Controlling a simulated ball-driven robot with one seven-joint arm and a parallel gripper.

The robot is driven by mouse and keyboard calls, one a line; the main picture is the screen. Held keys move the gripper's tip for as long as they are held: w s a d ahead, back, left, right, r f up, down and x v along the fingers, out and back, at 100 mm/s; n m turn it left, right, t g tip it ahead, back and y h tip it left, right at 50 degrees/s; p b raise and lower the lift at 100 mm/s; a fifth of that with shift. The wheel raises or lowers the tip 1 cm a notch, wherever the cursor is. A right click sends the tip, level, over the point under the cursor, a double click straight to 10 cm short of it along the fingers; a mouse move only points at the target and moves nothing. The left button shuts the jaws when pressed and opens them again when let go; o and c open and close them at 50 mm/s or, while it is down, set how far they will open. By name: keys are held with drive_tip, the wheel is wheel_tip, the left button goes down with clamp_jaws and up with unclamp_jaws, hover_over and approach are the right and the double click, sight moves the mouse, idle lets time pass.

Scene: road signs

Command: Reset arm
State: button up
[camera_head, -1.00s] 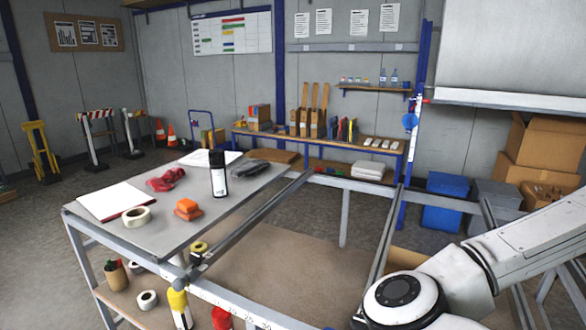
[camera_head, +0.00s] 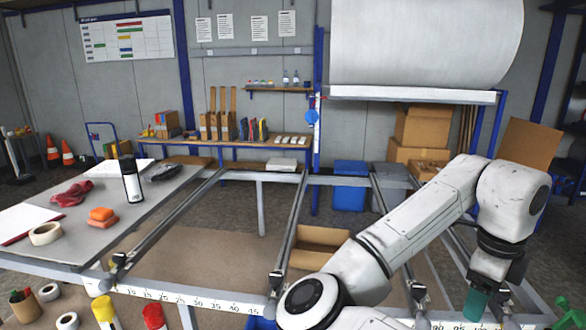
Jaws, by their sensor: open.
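My white arm rises from the bottom middle of the head view, bends at a joint at the right and hangs down. My gripper (camera_head: 494,284) is at its lower end, dark, small in the picture and pointing down near the right part of the metal frame. Its jaws are open, though the fingertips are hard to make out. A teal object (camera_head: 475,304) shows just below and left of the gripper. I cannot tell whether the two touch.
The metal frame (camera_head: 222,302) with a number scale spans the front. A grey table top (camera_head: 145,193) at left bears a black-and-white bottle (camera_head: 131,180), orange blocks (camera_head: 102,218) and a tape roll (camera_head: 45,234). An open cardboard box (camera_head: 322,240) and a blue bin (camera_head: 349,186) lie beyond.

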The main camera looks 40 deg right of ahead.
drive_tip(key=w+d+f+n+h, duration=0.2)
drive_tip(key=w+f+n+h, duration=0.3)
drive_tip(key=n, duration=0.9)
drive_tip(key=w+a+f+n+t, duration=0.2)
drive_tip(key=w+a+f+n, duration=0.1)
drive_tip(key=a+f+n, duration=0.65)
drive_tip(key=s+a+f+n+y, duration=0.2)
drive_tip(key=s+a+f+n, duration=0.2)
drive_tip(key=a, duration=0.5)
drive_tip(key=s+a+f+n+y, duration=0.3)
drive_tip(key=s+a+f+n, duration=0.2)
drive_tip(key=a+f+n, duration=0.3)
wheel_tip(320, 180, down, 2)
drive_tip(key=shift+a+f+g, duration=0.1)
drive_tip(key=shift+a+g, duration=0.3)
drive_tip(key=shift+a, duration=0.3)
drive_tip(key=shift+n, duration=0.25)
